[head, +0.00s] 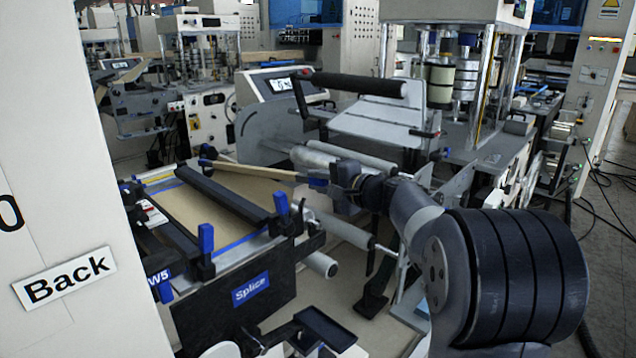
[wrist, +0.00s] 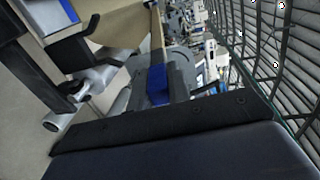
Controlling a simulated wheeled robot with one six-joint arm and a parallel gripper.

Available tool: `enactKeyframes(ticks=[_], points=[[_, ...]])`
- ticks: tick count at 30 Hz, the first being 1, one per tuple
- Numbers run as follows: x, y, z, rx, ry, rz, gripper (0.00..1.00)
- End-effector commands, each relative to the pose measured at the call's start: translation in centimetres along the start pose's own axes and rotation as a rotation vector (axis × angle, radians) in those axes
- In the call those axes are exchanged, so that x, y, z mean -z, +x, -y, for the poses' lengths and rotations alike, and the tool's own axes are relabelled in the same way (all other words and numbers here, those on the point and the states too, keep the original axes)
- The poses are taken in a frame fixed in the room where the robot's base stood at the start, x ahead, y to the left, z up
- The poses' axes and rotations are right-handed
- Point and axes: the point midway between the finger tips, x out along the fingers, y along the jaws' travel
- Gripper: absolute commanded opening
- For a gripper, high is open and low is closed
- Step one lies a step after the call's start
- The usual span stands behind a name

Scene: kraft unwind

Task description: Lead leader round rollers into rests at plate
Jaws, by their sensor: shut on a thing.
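My gripper (head: 322,180) is shut on a pale wooden bar (head: 255,172), the leader's bar, above the right back edge of the splice table. The bar runs left from the blue fingertips; it also shows in the wrist view (wrist: 157,32) beyond a blue finger pad (wrist: 158,85). Tan kraft sheet (head: 245,189) lies on the table between dark cross bars; the wrist view shows tan sheet (wrist: 122,25) beside the bar. Grey rollers (head: 312,157) lie behind the gripper. A lower roller (head: 345,231) is below it. I cannot tell which parts are the rests.
A black panel marked Splice (head: 250,289) fronts the table, with blue-topped clamps (head: 206,238) at its corners. A black tray (head: 325,328) juts out below. A white cabinet marked Back (head: 62,279) blocks the left. A machine with a display (head: 283,85) stands behind.

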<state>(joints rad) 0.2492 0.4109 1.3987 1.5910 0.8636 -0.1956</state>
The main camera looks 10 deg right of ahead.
Motion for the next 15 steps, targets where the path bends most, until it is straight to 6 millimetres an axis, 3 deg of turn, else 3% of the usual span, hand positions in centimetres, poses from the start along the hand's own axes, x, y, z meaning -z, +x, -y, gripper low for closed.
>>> enactKeyframes(ticks=[15], points=[[0.24,-0.03,-0.49,0.035,0.002,-0.027,0.00]])
